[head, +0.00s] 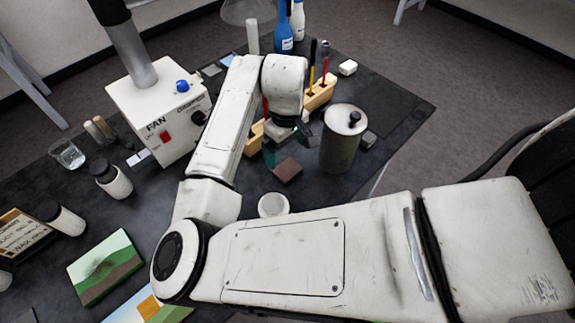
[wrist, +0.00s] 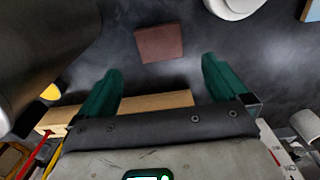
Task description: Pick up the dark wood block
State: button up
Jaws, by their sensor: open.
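The dark wood block (head: 287,170) is a small reddish-brown square piece lying flat on the black table top, between a metal canister and a white cup. In the wrist view the block (wrist: 159,43) sits ahead of the fingertips, roughly centred between them. My gripper (head: 287,147) has dark green fingers; in the wrist view the gripper (wrist: 163,68) is open with nothing between its fingers. It is apart from the block, on its far side in the head view. The exact height above the table is hard to tell.
The metal canister (head: 341,140) stands close right of the block. The white cup (head: 273,205) is nearer me. A light wood rack (head: 318,96) with tools stands behind my gripper, and the white fan box (head: 157,118) is left. Bare table surrounds the block.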

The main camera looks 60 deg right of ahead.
aim_at(287, 169)
notch_tip(287, 169, down, 2)
jog(key=shift+d+f, duration=0.1)
jog(key=shift+d, duration=0.05)
jog(key=shift+s+a+f+p, duration=0.1)
jog(key=shift+f+p, duration=0.3)
jog(key=shift+f, duration=1)
jog(key=shift+s+a+f+p, duration=0.1)
jog(key=shift+f+p, duration=0.25)
jog(key=shift+f, duration=1.05)
jog(key=c, duration=1.1)
jog(key=shift+o, duration=0.2)
jog(key=shift+r, duration=0.15)
